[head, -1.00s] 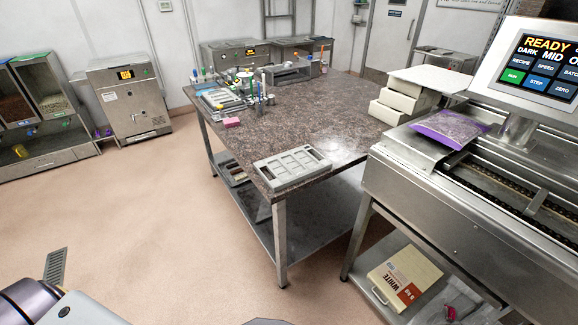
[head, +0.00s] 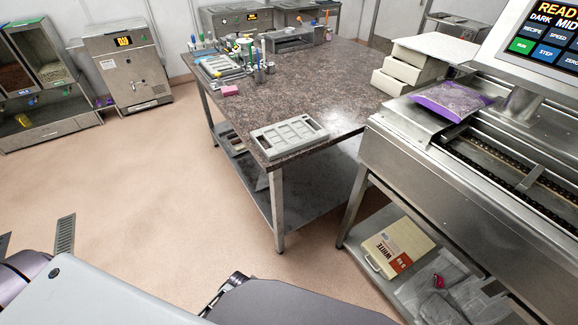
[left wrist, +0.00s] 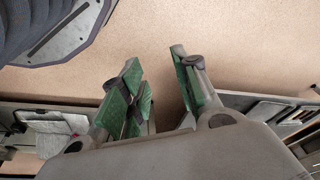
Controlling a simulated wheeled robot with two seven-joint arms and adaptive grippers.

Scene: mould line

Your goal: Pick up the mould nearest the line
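A grey mould (head: 290,135) with rectangular cavities lies flat on the near corner of the brown stone-topped table (head: 330,100), the side closest to the steel line (head: 450,170). My left gripper (left wrist: 160,85) shows in the left wrist view with its two green-padded fingers spread apart and nothing between them, above the tan floor. In the head view only grey parts of my arms show along the bottom edge. My right gripper is not seen in either view.
A purple bag (head: 450,100) lies on the line's infeed end. White boxes (head: 412,72) stack at the table's right. Tools and cups crowd its far left, with a pink block (head: 230,90). Floor at left is open.

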